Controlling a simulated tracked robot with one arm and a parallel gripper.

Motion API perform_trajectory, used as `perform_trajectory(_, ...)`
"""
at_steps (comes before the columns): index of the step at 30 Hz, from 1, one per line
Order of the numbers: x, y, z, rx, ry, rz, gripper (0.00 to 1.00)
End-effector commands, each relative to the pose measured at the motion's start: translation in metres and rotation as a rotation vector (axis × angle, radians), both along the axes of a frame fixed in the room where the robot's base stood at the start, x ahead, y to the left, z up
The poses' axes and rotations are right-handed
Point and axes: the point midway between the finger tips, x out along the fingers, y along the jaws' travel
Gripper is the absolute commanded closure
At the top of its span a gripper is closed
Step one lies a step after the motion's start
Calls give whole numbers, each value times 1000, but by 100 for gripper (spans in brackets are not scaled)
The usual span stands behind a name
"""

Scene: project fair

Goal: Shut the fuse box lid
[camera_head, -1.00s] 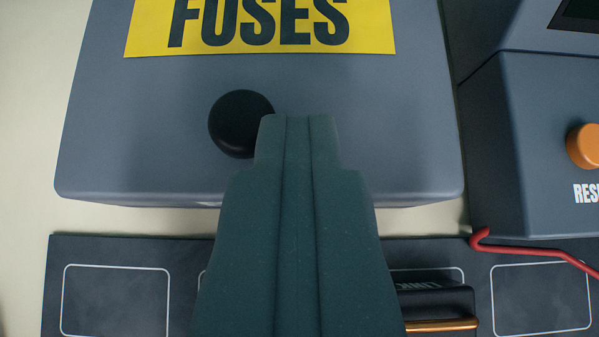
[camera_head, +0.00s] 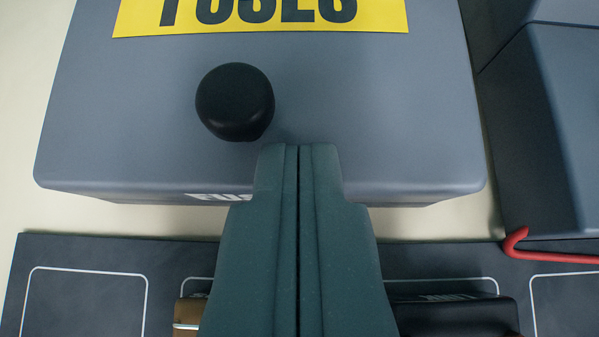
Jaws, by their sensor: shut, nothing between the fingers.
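The fuse box lid (camera_head: 370,110) is a grey panel with a yellow FUSES label (camera_head: 260,14) and a round black knob (camera_head: 235,100). It appears to lie over the fuse box, whose front face (camera_head: 140,198) shows as a thin strip with partly hidden white lettering. I cannot tell whether a gap remains under the lid. My gripper (camera_head: 298,148) is shut and empty. Its tips overlap the lid's front part in the picture, just below and right of the knob. I cannot tell whether they touch the lid.
A dark mat (camera_head: 80,285) with white outlines lies in front. On it are a black block (camera_head: 455,312) and a brown item (camera_head: 188,315), partly behind my gripper. A dark grey unit (camera_head: 535,130) stands close at right, with a red hook (camera_head: 515,242) before it.

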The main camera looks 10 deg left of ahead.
Motion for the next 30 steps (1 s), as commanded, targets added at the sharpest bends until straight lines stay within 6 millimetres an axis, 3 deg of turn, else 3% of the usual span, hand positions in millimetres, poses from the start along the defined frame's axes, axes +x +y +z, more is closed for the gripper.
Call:
perform_trajectory(1, -11, -11, -38, -35, 89, -28, 100)
perform_trajectory(8, -14, -11, -36, -36, 90, -26, 100)
perform_trajectory(14, -29, -11, -13, -26, 66, -19, 100)
perform_trajectory(30, -93, -18, 66, 4, 7, 0, 100)
